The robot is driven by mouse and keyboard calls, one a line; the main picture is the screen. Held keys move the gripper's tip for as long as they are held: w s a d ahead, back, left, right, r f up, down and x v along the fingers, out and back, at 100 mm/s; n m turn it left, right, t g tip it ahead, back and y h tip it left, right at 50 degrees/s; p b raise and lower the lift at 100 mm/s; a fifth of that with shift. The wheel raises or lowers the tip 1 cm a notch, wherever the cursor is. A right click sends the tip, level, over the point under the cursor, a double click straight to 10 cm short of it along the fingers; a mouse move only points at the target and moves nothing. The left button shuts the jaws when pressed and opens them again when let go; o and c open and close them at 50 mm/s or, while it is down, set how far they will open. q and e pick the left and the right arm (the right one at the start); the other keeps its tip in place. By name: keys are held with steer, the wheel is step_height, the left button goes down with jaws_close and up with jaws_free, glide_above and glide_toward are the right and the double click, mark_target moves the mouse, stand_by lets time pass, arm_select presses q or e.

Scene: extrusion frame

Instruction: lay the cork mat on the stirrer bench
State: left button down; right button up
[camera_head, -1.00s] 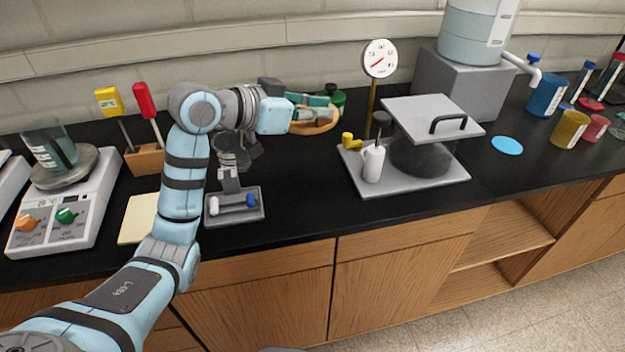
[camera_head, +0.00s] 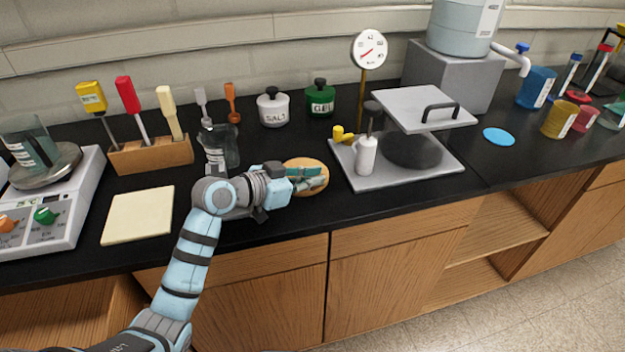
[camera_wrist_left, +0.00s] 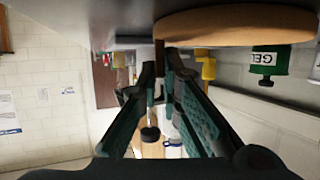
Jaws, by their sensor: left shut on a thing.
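The cork mat (camera_head: 306,163) is a round tan disc over the black bench top (camera_head: 385,205), left of the grey plate. My left gripper (camera_head: 305,180) is shut on the mat, its teal fingers covering part of it. The mat looks flat and low; whether it touches the bench I cannot tell. In the left wrist view the mat (camera_wrist_left: 240,25) spans the top right, its near edge at the left gripper's fingertips (camera_wrist_left: 165,68). My right gripper is out of view.
Behind are the salt pot (camera_head: 273,108) and green gel pot (camera_head: 320,100). A beaker (camera_head: 222,150) stands close to my left forearm. A cream pad (camera_head: 138,215) lies further left.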

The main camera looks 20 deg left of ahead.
arm_select(q)
steer(key=c, duration=1.8)
jaws_free()
steer(key=shift+r, duration=0.1)
steer(key=v, duration=1.1)
steer(key=shift+s+a+p, duration=0.3)
steer(key=shift+s+r, duration=0.1)
steer(key=shift+r, duration=0.05)
